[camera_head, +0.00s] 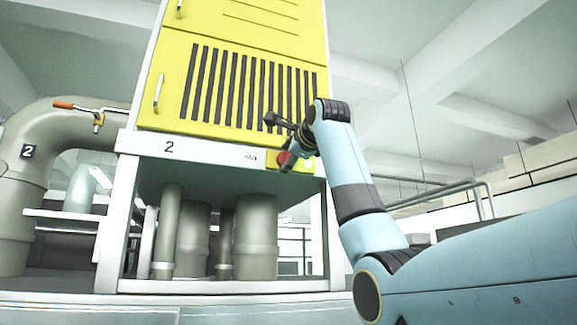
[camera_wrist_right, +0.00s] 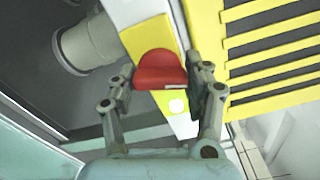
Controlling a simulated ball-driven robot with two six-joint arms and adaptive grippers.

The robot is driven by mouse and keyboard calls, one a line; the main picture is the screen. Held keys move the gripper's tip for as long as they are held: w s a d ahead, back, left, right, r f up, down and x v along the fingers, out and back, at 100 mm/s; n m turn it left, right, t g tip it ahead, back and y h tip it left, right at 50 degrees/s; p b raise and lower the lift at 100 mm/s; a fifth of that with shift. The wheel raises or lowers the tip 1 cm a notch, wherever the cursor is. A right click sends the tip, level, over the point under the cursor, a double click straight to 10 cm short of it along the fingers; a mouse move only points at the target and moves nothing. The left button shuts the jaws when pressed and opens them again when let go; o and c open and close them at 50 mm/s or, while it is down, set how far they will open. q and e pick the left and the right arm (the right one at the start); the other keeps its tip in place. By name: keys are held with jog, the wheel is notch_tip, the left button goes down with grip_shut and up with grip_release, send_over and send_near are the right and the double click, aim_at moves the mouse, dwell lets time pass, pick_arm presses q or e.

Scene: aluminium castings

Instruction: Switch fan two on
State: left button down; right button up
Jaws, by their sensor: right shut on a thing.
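The fan two cabinet (camera_head: 220,60) is yellow with dark vent slots and stands on a white frame marked 2. A red knob (camera_head: 284,159) sits on a small yellow plate at the right end of the white strip. My right gripper (camera_head: 284,150) is at this knob. In the right wrist view the red knob (camera_wrist_right: 160,70) sits between the two fingers of my right gripper (camera_wrist_right: 162,82), which is shut on it. A small white light (camera_wrist_right: 178,106) glows beside the knob. My left gripper is in neither view.
A large grey pipe (camera_head: 45,135) marked 2, with an orange-handled lever (camera_head: 75,106), stands at the left. Several grey pipes (camera_head: 256,235) stand under the cabinet. A metal railing (camera_head: 470,186) runs at the right.

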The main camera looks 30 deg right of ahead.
jog(key=shift+f+m+b, duration=0.2)
jog(key=shift+m+b, duration=0.45)
jog(key=shift+m, duration=0.45)
jog(key=o, duration=1.2)
jog(key=shift+r, duration=0.1)
jog(key=shift+s, duration=0.25)
jog(key=v, duration=1.1)
jog(key=shift+s, duration=0.25)
